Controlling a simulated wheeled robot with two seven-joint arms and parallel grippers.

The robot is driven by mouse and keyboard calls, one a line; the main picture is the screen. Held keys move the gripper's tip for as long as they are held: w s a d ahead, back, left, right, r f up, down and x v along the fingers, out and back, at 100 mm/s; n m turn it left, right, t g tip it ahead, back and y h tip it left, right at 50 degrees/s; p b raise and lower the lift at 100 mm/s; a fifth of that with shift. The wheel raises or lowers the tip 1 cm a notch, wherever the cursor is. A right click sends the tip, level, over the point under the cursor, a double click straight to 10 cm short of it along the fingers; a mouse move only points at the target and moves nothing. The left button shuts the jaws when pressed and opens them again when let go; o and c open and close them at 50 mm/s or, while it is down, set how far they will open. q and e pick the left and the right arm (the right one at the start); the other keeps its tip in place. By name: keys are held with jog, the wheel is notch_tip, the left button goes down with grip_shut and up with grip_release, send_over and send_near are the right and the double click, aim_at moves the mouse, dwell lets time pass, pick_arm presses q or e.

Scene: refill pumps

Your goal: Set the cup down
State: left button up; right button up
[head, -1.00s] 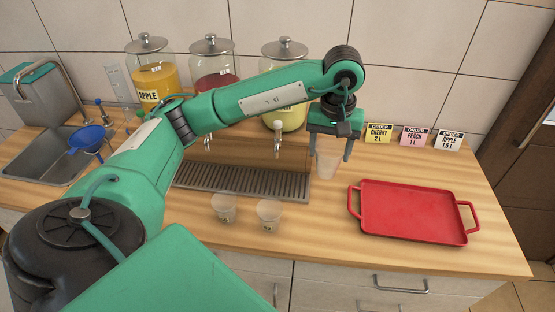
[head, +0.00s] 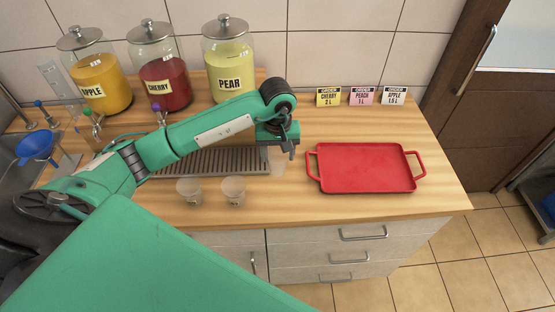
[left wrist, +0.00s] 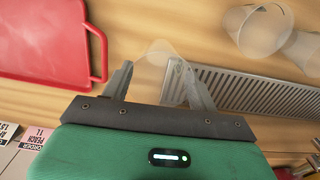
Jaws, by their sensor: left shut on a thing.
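My left gripper (head: 279,152) is shut on a clear cup (head: 278,166), between the drip grate and the red tray. The cup is upright, close to the counter; whether its base touches the wood I cannot tell. In the left wrist view the cup (left wrist: 163,53) shows faintly between the fingers (left wrist: 155,82). Two other clear cups, one on the left (head: 189,191) and one on the right (head: 233,190), stand on the counter in front of the grate. My right gripper is not in view.
The red tray (head: 366,168) is empty, right of the gripper. The drip grate (head: 205,161) lies left, below the apple (head: 100,82), cherry (head: 167,80) and pear (head: 229,72) jars. Order cards (head: 361,96) stand behind the tray. A blue funnel (head: 36,146) is far left.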

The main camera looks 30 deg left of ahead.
pick_arm(q)
jog(key=shift+f, duration=0.7)
notch_tip(320, 180, down, 4)
jog(key=shift+r+p, duration=0.15)
jog(key=shift+p, duration=0.6)
jog(key=shift+f+b, duration=0.25)
jog(key=shift+b, duration=0.05)
jog(key=o, duration=0.9)
jog(key=shift+o, duration=0.2)
jog(key=shift+r, duration=0.15)
